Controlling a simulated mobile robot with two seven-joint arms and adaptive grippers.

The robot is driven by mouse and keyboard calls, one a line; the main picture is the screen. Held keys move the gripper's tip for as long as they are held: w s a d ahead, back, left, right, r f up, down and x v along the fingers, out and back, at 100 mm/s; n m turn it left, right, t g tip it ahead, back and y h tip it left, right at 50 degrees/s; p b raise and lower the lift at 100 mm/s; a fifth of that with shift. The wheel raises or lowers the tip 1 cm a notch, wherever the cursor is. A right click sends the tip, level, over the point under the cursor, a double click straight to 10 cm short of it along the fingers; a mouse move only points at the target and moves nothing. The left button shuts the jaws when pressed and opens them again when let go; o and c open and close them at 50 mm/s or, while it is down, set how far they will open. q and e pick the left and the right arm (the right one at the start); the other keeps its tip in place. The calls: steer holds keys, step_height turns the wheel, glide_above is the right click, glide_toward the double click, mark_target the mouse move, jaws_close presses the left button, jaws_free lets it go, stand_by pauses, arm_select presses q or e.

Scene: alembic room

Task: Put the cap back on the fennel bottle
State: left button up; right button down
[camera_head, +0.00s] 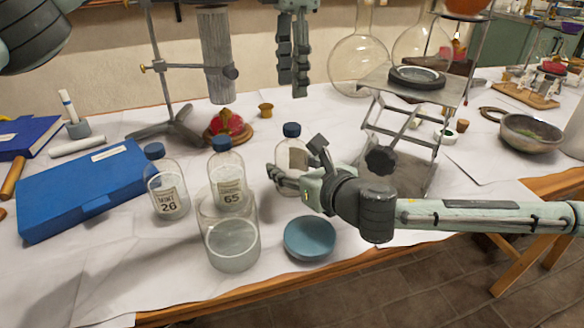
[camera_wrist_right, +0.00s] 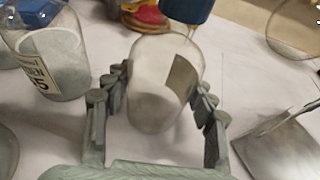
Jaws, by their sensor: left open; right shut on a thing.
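My right gripper (camera_head: 288,182) is shut on a clear bottle (camera_head: 294,156) standing on the white-covered table; the fingers sit on either side of it in the right wrist view (camera_wrist_right: 155,100). A blue cap (camera_head: 291,130) shows at the bottle's top; I cannot tell whether it is seated. That bottle's label is not readable, so I cannot tell if it is the fennel one. My left gripper (camera_head: 300,88) is open and empty, pointing down above and apart from the cap. Two other blue-capped bottles, marked 26 (camera_head: 168,190) and 65 (camera_head: 228,180), stand to the left.
A glass beaker (camera_head: 232,245) and a round blue dish or lid (camera_head: 310,238) stand near the front edge. A lab jack (camera_head: 408,125) is close on the right. A clamp stand (camera_head: 175,128), a red object on a wooden base (camera_head: 228,128) and a blue box (camera_head: 85,188) are left.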

mark_target(292, 126)
arm_select(q)
steer(key=n, duration=0.5)
steer(key=shift+n, duration=0.4)
steer(key=n, duration=2)
steer(key=shift+f, duration=4.05)
